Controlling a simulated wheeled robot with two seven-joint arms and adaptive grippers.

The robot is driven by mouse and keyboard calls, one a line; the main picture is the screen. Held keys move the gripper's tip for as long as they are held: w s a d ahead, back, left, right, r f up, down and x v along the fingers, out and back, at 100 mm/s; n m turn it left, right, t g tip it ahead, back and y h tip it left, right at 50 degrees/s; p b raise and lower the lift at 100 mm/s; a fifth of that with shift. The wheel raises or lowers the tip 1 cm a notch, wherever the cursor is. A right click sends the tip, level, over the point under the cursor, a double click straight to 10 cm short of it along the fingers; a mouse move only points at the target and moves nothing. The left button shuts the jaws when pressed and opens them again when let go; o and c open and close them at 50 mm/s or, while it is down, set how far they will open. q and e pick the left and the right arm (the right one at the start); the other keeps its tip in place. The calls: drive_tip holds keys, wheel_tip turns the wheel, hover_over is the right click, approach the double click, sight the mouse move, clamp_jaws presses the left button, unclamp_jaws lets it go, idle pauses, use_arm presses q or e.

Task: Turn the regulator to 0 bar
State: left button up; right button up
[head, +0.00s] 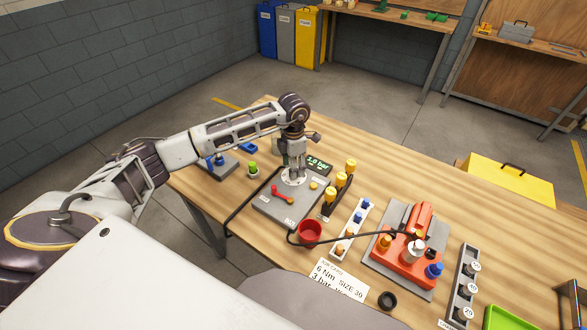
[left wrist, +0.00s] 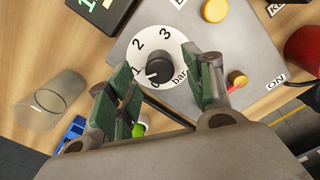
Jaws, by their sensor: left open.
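The regulator is a black knob (left wrist: 160,72) on a white dial marked 1, 2, 3 and bar, on a grey control box (head: 270,213). A white mark shows on the knob's lower left side in the left wrist view; its exact reading is hard to tell. My left gripper (head: 294,168) is over the dial with fingers pointing down. In the left wrist view my left gripper (left wrist: 162,88) is open, one finger on each side of the knob; contact is not clear. A display (head: 318,165) with green digits stands behind; its first digit is unclear. My right gripper is not in view.
The box carries a red lever (head: 281,194) and a yellow button (head: 313,185). A red cup (head: 309,231), yellow-capped bottles (head: 341,180) and a red fixture (head: 402,248) with a black cable stand to the right. A clear cup (left wrist: 50,100) lies near the left finger.

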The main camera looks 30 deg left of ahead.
use_arm(q)
drive_tip(key=shift+f, duration=1.05)
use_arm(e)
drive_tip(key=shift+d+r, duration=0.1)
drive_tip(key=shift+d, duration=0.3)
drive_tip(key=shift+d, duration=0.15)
use_arm(q)
drive_tip(key=c, duration=1)
